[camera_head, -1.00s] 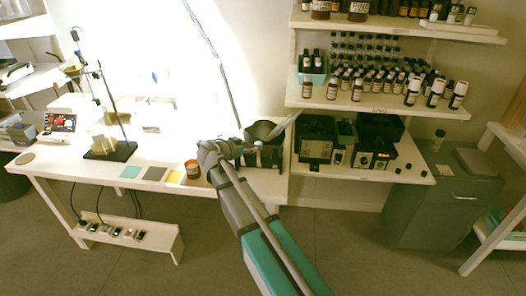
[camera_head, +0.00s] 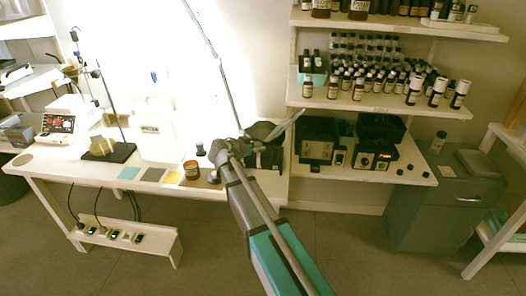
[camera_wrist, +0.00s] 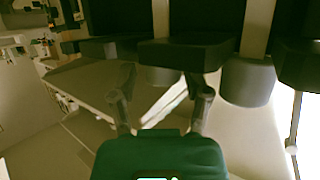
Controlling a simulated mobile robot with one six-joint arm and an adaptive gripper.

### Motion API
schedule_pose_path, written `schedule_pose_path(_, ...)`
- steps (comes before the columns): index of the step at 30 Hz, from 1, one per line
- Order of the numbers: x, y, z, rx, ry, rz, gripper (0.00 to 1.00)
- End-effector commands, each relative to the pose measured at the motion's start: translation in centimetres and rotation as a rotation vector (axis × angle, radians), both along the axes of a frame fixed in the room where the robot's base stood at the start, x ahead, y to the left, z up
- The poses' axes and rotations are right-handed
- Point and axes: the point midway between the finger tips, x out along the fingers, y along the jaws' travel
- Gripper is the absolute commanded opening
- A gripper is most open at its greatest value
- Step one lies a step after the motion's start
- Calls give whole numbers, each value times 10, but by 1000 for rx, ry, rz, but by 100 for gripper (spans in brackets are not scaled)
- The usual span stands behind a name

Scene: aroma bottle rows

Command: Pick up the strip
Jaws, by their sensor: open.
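In the wrist view my gripper (camera_wrist: 162,100) is open, with its two dark fingers apart. A pale, narrow band (camera_wrist: 168,103) shows between the fingers, slanting. It may be the strip, but I cannot tell for sure. In the head view a slim pale strip-like piece (camera_head: 287,125) slants up to the right beside a dark bowl-like object on the table, right of my arm.
Bottle shelves (camera_head: 380,104) stand at the right, above black devices (camera_head: 317,148).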

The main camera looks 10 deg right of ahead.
Motion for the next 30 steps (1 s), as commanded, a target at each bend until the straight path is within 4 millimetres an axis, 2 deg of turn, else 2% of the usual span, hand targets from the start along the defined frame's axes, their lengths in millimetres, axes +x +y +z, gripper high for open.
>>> schedule_pose_path(6, 7, -9, -5, 0, 0, 0, 62)
schedule_pose_path(21, 7, -9, -4, 0, 0, 0, 62)
schedule_pose_path(22, 7, -9, -4, 0, 0, 0, 60)
schedule_pose_path(30, 7, -9, -4, 0, 0, 0, 13)
